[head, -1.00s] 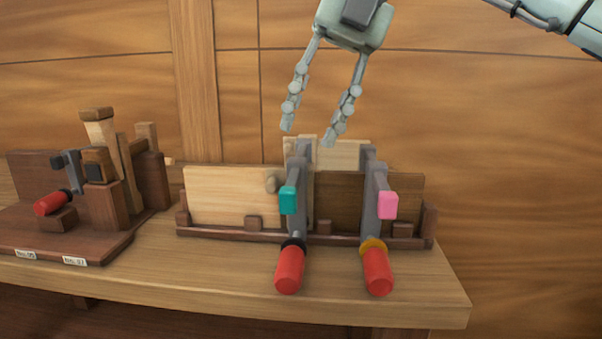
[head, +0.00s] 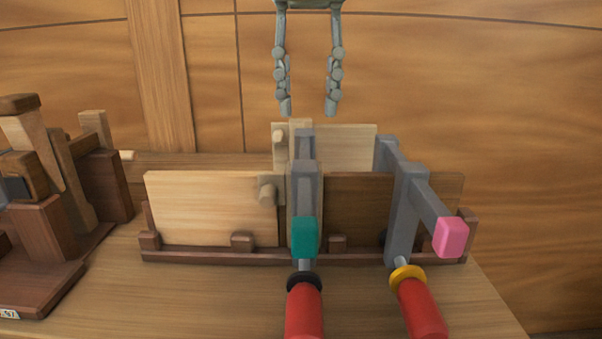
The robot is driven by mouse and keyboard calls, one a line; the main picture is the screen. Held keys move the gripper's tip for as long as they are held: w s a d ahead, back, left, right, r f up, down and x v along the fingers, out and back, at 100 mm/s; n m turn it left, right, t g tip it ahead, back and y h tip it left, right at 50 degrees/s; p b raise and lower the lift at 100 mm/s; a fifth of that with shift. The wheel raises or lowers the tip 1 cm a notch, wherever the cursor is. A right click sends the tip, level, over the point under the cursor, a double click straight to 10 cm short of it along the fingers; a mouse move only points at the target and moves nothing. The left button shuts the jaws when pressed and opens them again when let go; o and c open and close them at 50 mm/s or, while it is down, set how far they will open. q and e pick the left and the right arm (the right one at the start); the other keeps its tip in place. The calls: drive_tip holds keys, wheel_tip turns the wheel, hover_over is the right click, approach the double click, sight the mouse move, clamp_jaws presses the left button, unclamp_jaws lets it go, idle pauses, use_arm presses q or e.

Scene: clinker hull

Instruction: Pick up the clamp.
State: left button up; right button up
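Two grey bar clamps with red handles stand in a wooden rack (head: 200,255) on the bench. One clamp (head: 306,190) has a teal pad and a black collar, near the middle of the view. The other clamp (head: 404,215) has a pink pad and a yellow collar, to its right. Their red handles point toward me. My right gripper (head: 308,108) is open and empty, fingers pointing down. In the picture it appears just above the top of the teal-padded clamp, apart from it. My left gripper is out of view.
The rack holds a light board (head: 205,205) and a dark board (head: 350,205). At the left stands a dark wooden stand (head: 45,240) with wooden tools, partly cut off. A plank wall is behind. The bench's right edge is near the pink-padded clamp.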

sight(305, 146)
drive_tip(key=f, duration=0.5)
drive_tip(key=shift+s+a+f, duration=0.15)
drive_tip(key=shift+s+f, duration=0.05)
drive_tip(key=shift+f, duration=0.15)
clamp_jaws()
drive_tip(key=shift+r, duration=0.15)
